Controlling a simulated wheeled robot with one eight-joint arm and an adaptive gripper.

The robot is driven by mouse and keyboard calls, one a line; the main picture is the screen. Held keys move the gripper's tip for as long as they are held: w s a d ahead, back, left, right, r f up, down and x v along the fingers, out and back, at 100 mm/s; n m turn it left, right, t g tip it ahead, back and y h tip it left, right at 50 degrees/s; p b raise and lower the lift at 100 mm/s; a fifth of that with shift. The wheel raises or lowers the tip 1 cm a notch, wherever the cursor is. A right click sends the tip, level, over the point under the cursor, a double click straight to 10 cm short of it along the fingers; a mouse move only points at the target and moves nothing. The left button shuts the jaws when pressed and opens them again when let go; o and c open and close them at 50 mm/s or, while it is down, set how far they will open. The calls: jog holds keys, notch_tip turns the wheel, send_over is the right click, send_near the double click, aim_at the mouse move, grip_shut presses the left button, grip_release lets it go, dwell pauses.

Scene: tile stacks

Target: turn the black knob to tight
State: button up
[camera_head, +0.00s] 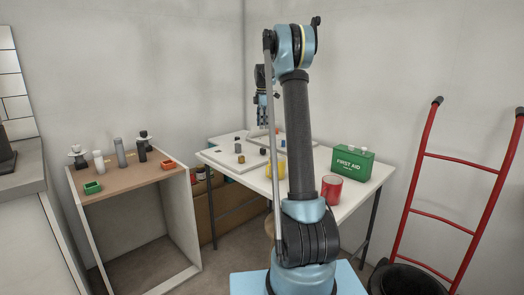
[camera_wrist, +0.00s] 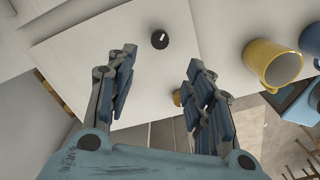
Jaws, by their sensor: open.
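The black knob (camera_wrist: 160,40) shows in the wrist view as a small round dark disc with a white mark, on a pale flat panel (camera_wrist: 75,42). My gripper (camera_wrist: 160,64) is open and empty, with its two blue-padded fingers apart and the knob showing between and beyond the tips. In the head view my gripper (camera_head: 262,118) hangs above the white table (camera_head: 310,187), partly behind my arm. Several small dark items stand on the table there; I cannot tell which is the knob. The meaning of its white mark is too small to read.
A yellow mug (camera_wrist: 258,58) and a blue mug (camera_wrist: 312,40) stand right of the panel. A green first aid box (camera_head: 353,164) and a red can (camera_head: 331,190) are on the table's right. A brown-topped shelf (camera_head: 125,178) stands left, a red hand truck (camera_head: 458,160) right.

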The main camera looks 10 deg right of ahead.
aim_at(263, 151)
notch_tip(263, 151, down, 14)
jog(key=shift+r, duration=0.1)
dwell(0.4)
jog(key=shift+c, duration=0.4)
jog(key=c, duration=1)
